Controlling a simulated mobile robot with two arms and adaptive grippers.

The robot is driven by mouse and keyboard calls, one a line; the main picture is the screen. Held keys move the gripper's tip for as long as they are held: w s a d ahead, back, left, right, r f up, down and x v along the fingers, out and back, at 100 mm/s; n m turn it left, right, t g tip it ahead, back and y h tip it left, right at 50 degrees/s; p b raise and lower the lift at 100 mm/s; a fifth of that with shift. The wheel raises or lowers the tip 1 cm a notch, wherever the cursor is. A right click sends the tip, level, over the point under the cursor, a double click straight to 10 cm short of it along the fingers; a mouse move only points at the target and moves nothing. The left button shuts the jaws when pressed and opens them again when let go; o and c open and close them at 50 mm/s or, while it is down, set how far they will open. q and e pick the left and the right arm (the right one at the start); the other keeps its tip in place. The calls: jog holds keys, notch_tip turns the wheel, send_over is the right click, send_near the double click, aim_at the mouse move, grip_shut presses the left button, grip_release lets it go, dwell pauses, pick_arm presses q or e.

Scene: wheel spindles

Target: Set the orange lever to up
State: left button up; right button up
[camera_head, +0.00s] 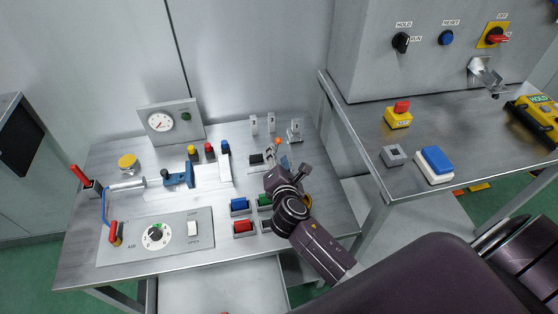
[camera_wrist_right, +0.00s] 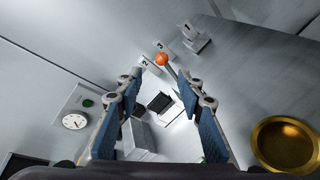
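The orange lever (camera_head: 277,141) shows as a small orange ball knob at the back of the table in the head view, just beyond my right gripper (camera_head: 284,166). Its shaft and base are largely hidden there. In the right wrist view the orange knob (camera_wrist_right: 161,59) is ahead, near the gap between the fingertips. The right gripper's two blue-padded fingers (camera_wrist_right: 160,82) are spread apart with nothing held between them. I cannot tell the lever's exact setting. My left gripper is not in view.
A black switch (camera_head: 256,159) sits left of the lever. White numbered plates (camera_head: 271,122) stand behind it. Blue (camera_head: 239,204) and red (camera_head: 243,226) buttons lie left of my right arm. A gauge panel (camera_head: 160,122) stands at the back left.

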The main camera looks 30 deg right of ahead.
jog(key=v, duration=0.2)
jog(key=shift+s+a+r, duration=0.1)
jog(key=shift+s+a, duration=0.05)
jog(key=shift+s, duration=0.15)
